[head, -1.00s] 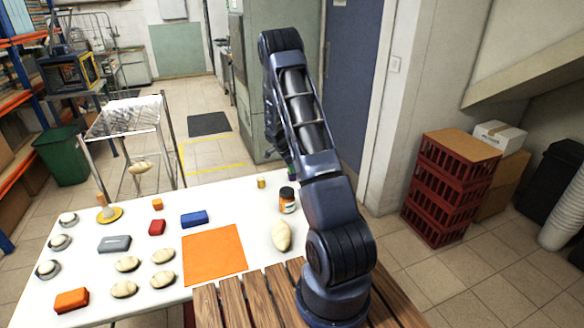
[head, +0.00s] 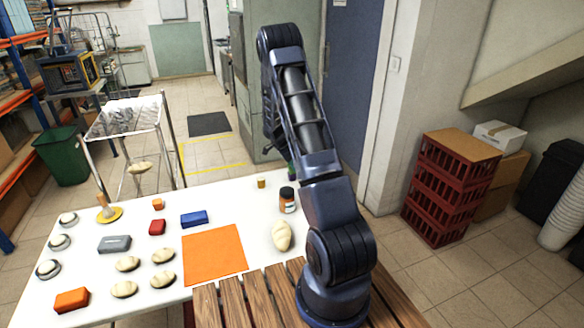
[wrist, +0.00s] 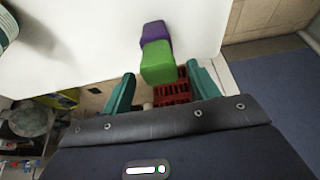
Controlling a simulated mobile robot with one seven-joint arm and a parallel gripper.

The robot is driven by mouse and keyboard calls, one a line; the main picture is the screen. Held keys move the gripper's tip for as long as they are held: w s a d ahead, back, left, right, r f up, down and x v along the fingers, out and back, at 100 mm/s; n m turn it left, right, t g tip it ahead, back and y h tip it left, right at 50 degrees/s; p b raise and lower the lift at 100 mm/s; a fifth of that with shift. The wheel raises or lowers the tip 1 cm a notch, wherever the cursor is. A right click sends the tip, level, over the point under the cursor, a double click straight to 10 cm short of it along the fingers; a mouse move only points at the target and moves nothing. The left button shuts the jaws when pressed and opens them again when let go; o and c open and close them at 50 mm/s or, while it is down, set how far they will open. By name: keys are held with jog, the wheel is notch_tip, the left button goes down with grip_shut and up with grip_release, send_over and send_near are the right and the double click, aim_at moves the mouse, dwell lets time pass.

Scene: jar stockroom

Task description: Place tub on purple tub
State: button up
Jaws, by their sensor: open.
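The green tub (wrist: 158,66) is in the wrist view, its near part between my gripper's teal fingertips. The purple tub (wrist: 154,33) shows just beyond it, partly covered by the green tub. They overlap in the picture; I cannot tell whether the green tub rests on the purple one or stands against it. My gripper (wrist: 161,70) is open, with a finger on each side of the green tub and visible gaps. In the head view my arm hides the purple tub and most of my gripper; a bit of green (head: 291,169) shows beside the arm.
A dark-lidded jar (head: 287,201), a small yellow tub (head: 261,183) and a pale loaf-like piece (head: 282,236) stand near my arm on the white table (head: 230,207). An orange mat (head: 214,255) lies bare. Blocks and several pale pieces fill the table's left side.

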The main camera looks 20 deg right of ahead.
jog(key=v, duration=1)
jog(key=s+a+r+n+t+y, duration=0.15)
jog(key=s+r+n, duration=0.25)
jog(key=s+r, duration=0.7)
jog(key=s+a+r+n+t+y, duration=0.1)
jog(key=s+a+r+n, duration=0.25)
jog(key=s+r, duration=0.65)
jog(key=s+a+r+n, duration=0.2)
jog(key=s+n, duration=0.1)
jog(key=s, duration=0.5)
jog(key=s+a+r+n+t+y, duration=0.1)
jog(key=s+r+n, duration=0.2)
jog(key=s, duration=0.5)
jog(key=s+a+r+n+t+y, duration=0.1)
jog(key=s+n, duration=0.3)
jog(key=s, duration=0.5)
jog(key=shift+a+r, duration=0.8)
